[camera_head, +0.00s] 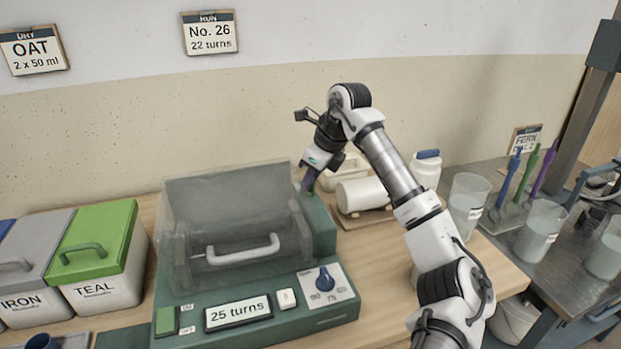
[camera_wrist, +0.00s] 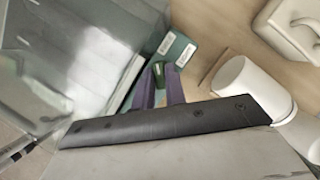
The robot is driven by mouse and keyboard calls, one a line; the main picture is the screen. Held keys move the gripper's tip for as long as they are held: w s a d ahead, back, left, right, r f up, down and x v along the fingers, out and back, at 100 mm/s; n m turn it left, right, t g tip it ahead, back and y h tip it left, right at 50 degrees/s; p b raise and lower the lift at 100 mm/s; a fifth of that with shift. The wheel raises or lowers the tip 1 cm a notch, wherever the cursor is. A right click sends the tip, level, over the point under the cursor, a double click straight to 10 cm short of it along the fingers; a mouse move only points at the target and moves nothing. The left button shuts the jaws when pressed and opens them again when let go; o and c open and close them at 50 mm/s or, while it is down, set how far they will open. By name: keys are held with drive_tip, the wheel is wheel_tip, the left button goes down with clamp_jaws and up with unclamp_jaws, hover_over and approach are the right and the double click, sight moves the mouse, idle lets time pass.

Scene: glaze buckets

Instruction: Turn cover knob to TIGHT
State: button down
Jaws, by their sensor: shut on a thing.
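The machine (camera_head: 250,331) is a green base with a clear cover (camera_head: 228,200) that is down, with a white handle. My gripper (camera_head: 308,184) is at the right rear of the machine, beside the cover, its purple fingers pointing down. In the wrist view, the fingers (camera_wrist: 161,84) are shut on the small dark green cover knob (camera_wrist: 158,69). Two white labels (camera_wrist: 167,42) (camera_wrist: 186,55) sit on the green housing beyond the knob; their words are too small to read. In the head view my fingers hide the knob. Which label the knob points to cannot be told.
A white jar (camera_head: 362,194) lies on its side just right of my gripper; it also shows in the wrist view (camera_wrist: 240,85). Lidded TEAL (camera_head: 98,250) and IRON (camera_head: 30,262) buckets stand left.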

drive_tip(key=m+b, duration=0.2)
drive_tip(key=m+t+h+b, duration=0.1)
drive_tip(key=m+b, duration=0.1)
drive_tip(key=m, duration=0.1)
drive_tip(key=shift+s+f+t, duration=0.1)
drive_tip(key=shift+t, duration=0.2)
drive_tip(key=shift+a+m+t+h+b, duration=0.15)
drive_tip(key=shift+m+h+b, duration=0.3)
drive_tip(key=shift+m, duration=0.5)
drive_tip(key=shift+m+t+h+b, duration=0.3)
drive_tip(key=shift+m+b, duration=0.2)
drive_tip(key=shift+m, duration=0.45)
drive_tip(key=shift+r, duration=0.2)
drive_tip(key=c, duration=1.4)
unclamp_jaws()
drive_tip(key=shift+c, duration=0.2)
drive_tip(key=shift+s+a+f, duration=0.1)
